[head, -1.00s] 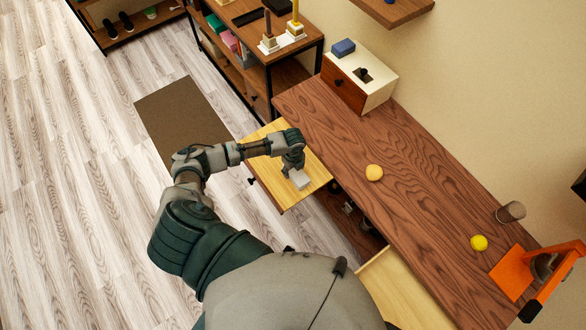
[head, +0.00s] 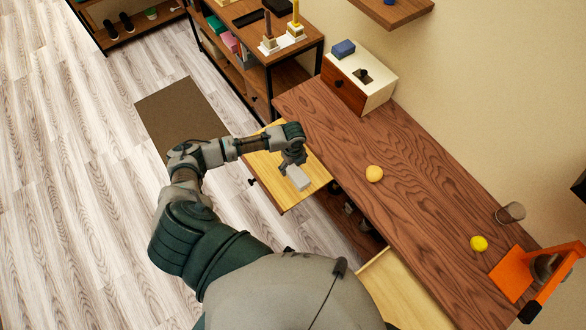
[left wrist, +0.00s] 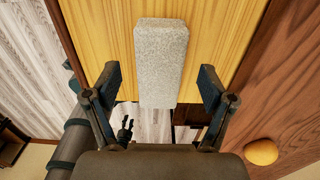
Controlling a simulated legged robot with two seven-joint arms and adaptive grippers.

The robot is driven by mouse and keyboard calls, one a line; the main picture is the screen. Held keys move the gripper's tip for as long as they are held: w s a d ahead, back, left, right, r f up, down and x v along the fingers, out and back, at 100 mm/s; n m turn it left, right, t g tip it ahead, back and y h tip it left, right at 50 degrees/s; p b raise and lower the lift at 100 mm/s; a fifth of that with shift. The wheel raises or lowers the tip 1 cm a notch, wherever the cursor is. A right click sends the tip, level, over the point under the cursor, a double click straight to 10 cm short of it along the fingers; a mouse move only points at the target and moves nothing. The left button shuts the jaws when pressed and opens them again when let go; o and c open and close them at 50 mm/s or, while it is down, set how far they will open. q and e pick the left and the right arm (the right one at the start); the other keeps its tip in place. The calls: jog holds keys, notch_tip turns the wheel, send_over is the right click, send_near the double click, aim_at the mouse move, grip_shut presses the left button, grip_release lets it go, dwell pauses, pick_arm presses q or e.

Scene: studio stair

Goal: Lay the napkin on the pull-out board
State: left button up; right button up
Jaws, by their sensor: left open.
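The napkin shows as a pale grey, folded oblong (head: 299,178). It lies on the light yellow wooden pull-out board (head: 262,170), which sticks out from under the desk top. In the left wrist view the napkin (left wrist: 160,50) lies lengthwise on the board (left wrist: 215,35), near its edge. My left gripper (head: 293,165) is at the napkin's upper-left end in the head view. In the left wrist view it (left wrist: 160,71) is open, with a finger on each side of the napkin and gaps between. My right gripper is not in view.
The dark wooden desk top (head: 420,190) borders the board on the right. It carries an orange ball (head: 374,173), a yellow ball (head: 479,243), a glass (head: 511,212) and a drawer box (head: 350,90). A second pale board or drawer (head: 400,290) is at the bottom.

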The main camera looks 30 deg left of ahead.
aim_at(293, 169)
pick_arm(q)
notch_tip(293, 169, up, 8)
dwell(0.7)
